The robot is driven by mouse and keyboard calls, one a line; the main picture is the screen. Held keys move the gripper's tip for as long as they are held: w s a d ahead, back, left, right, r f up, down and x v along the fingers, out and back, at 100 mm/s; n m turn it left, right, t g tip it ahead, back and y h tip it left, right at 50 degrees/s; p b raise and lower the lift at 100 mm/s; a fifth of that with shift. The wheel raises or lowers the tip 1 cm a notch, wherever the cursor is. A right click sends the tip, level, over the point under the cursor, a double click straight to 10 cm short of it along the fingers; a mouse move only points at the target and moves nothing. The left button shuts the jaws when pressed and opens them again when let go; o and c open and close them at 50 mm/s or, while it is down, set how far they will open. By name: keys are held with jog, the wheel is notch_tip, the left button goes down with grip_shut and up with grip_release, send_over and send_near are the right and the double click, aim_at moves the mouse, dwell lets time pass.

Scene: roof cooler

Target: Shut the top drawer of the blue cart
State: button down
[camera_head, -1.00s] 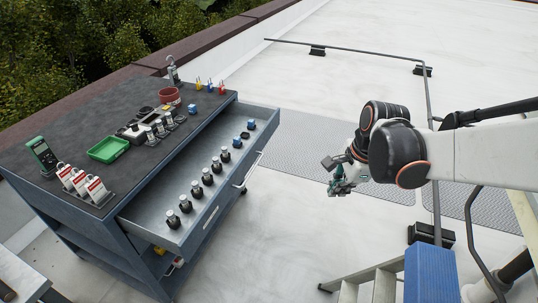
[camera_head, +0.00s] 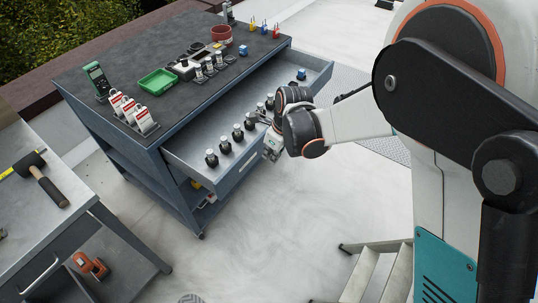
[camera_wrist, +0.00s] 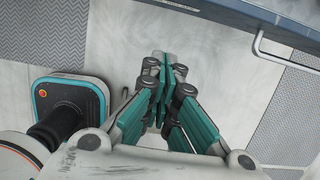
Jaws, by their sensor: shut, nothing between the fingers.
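The blue cart (camera_head: 120,133) has a dark top, and its top drawer (camera_head: 197,170) is pulled well out toward the right. My gripper (camera_head: 270,152) is shut and empty, just outside the drawer's front; touching or apart cannot be told from the head view. My arm hides part of the drawer front and its handle. In the wrist view my gripper (camera_wrist: 168,62) points down at the floor, apart from the drawer front (camera_wrist: 240,12) and its handle (camera_wrist: 262,45) at the upper right.
A green tray (camera_head: 157,82), a green meter (camera_head: 97,78) and red-white tags (camera_head: 124,106) sit on the cart top. A workbench (camera_head: 60,205) with a mallet (camera_head: 45,182) is at left. A step ladder (camera_head: 375,270) stands at bottom right. Floor before the drawer is clear.

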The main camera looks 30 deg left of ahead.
jog(key=a+f+b, duration=0.4)
jog(key=a+f, duration=0.2)
jog(key=f, duration=0.2)
jog(key=shift+w, duration=0.25)
